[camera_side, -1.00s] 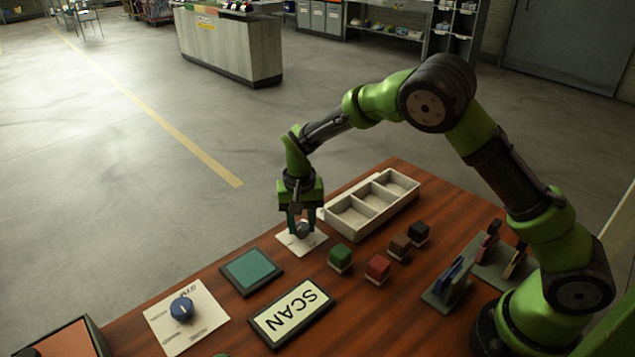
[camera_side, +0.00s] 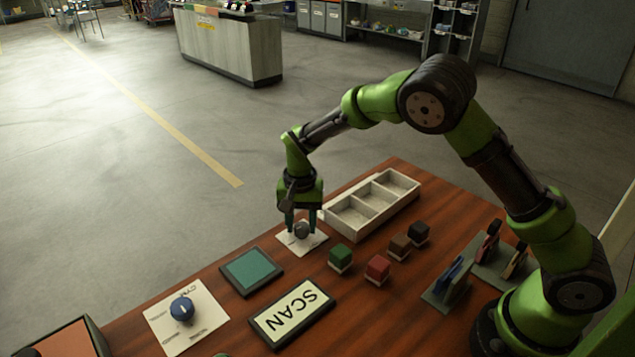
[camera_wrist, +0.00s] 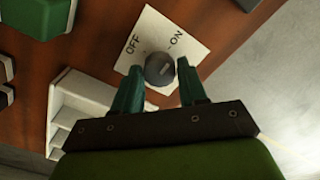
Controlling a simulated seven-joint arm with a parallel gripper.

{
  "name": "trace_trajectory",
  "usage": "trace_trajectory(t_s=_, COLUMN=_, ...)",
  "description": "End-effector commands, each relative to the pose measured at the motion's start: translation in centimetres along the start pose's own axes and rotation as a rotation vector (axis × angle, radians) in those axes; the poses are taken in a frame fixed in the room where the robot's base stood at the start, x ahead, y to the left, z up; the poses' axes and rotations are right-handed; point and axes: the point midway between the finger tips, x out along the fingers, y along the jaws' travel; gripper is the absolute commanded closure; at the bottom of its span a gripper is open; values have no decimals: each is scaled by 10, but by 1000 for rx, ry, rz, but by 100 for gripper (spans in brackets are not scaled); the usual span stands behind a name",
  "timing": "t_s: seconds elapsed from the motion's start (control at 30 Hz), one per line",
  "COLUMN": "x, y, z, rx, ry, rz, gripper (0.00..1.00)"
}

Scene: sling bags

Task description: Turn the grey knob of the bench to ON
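The grey knob (camera_side: 302,230) sits on a white plate (camera_side: 318,241) near the far edge of the bench. In the wrist view the knob (camera_wrist: 159,69) shows between the words OFF, on the left, and ON, on the right, of the plate (camera_wrist: 165,28). I cannot tell clearly which word its mark points to. My gripper (camera_side: 302,226) is right over the knob, pointing down. Its two green fingers are apart, one on either side of the knob in the wrist view (camera_wrist: 160,78), with gaps visible between the fingers and the knob.
A white tray with compartments (camera_side: 345,228) stands close to the right of the plate. Several small blocks, such as a green one (camera_side: 340,257), lie nearby. A green pad (camera_side: 251,271), a SCAN sign (camera_side: 292,313) and a blue knob (camera_side: 182,309) lie nearer the camera.

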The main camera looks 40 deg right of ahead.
Motion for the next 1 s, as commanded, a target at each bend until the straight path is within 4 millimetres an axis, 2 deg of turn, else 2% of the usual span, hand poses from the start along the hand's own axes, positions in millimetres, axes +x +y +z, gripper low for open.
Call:
trace_trajectory(t_s=0.03, x=0, y=0, z=0, rx=0, ry=1, rz=-1, gripper=49)
trace_trajectory(t_s=0.1, x=0, y=0, z=0, rx=-1, ry=1, rz=0, gripper=39)
trace_trajectory(t_s=0.13, x=0, y=0, z=0, rx=-2, ry=1, rz=0, gripper=37)
trace_trajectory(t_s=0.4, x=0, y=0, z=-1, rx=-4, ry=2, rz=0, gripper=37)
trace_trajectory(t_s=0.53, x=-10, y=-1, z=-1, rx=-4, ry=3, rz=-2, gripper=37)
trace_trajectory(t_s=0.67, x=-34, y=-1, z=-1, rx=-4, ry=5, rz=-5, gripper=37)
trace_trajectory(t_s=1.0, x=-117, y=0, z=-1, rx=-4, ry=5, rz=-4, gripper=37)
